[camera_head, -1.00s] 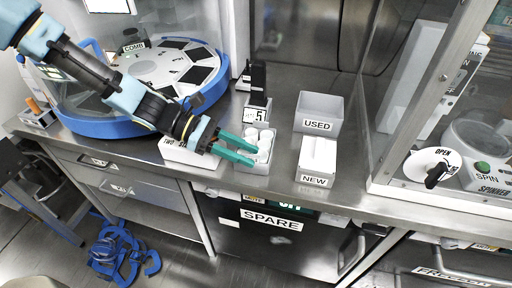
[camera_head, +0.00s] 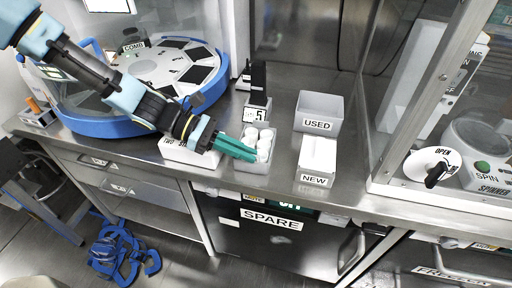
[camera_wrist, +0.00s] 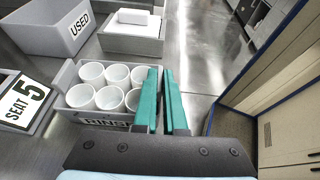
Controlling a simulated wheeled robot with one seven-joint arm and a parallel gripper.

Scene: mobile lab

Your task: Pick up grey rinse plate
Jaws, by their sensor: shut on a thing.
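The grey rinse plate (camera_head: 253,166) is an open tray on the steel counter, holding several white cups (camera_head: 265,146). In the wrist view the plate (camera_wrist: 70,116) shows its RINSE label, partly hidden by my gripper. My gripper (camera_head: 254,155) comes from the left in the head view, its green fingers close together at the plate's side. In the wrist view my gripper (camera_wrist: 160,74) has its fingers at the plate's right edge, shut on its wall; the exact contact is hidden. The plate rests level on the counter.
A white box (camera_head: 186,155) lies under my gripper's wrist. The counter's front edge is close to the plate.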

